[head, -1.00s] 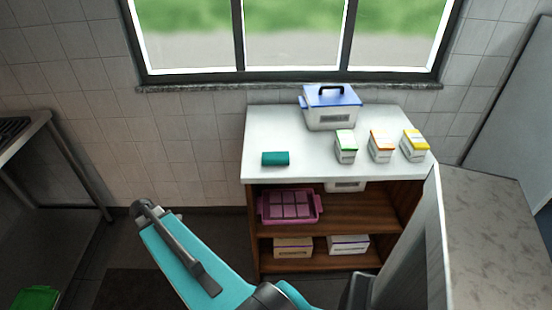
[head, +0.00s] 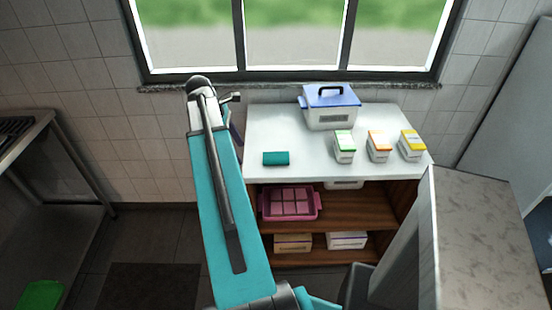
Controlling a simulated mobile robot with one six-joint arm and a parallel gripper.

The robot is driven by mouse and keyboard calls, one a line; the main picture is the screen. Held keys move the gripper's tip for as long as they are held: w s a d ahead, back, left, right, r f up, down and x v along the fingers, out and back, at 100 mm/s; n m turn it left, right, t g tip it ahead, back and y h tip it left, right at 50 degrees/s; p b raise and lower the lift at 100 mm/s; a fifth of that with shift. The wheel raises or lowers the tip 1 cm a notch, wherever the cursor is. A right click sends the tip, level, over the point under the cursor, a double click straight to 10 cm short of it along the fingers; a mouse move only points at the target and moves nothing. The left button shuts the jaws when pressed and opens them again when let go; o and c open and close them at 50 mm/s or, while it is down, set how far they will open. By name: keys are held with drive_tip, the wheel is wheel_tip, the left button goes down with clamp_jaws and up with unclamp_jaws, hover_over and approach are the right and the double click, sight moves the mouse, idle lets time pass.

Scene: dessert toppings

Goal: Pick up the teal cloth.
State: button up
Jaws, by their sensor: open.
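The teal cloth (head: 276,158) is a small folded or rolled bundle. It lies on the front left part of the white top of the shelf unit (head: 300,130). My arm rises to the left of the unit, its upper end level with the back of the top and to the left of the cloth. My gripper cannot be made out; it seems hidden behind my arm. Nothing is touching the cloth.
A clear box with a blue lid (head: 331,108) stands at the back of the top. Green (head: 344,147), orange (head: 379,147) and yellow (head: 412,146) cartons stand to the right. A pink tray (head: 290,203) sits on the shelf below.

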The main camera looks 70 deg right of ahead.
drive_tip(key=s+d+r, duration=0.4)
drive_tip(key=s+r, duration=0.2)
drive_tip(key=r, duration=0.2)
drive_tip(key=shift+s+r+p, duration=0.2)
drive_tip(key=shift+r+p, duration=0.15)
drive_tip(key=shift+f, duration=0.1)
drive_tip(key=p, duration=0.1)
hover_over(275, 156)
drive_tip(key=w, duration=0.2)
drive_tip(key=shift+a+f, duration=0.2)
drive_tip(key=shift+f, duration=1.8)
drive_tip(key=shift+a+f, duration=0.2)
drive_tip(key=shift+f, duration=1.75)
drive_tip(key=shift+p+x, duration=0.85)
drive_tip(key=shift+x, duration=1.7)
drive_tip(key=shift+s+f+p, duration=0.1)
drive_tip(key=shift+f+p, duration=0.05)
drive_tip(key=shift+p, duration=0.2)
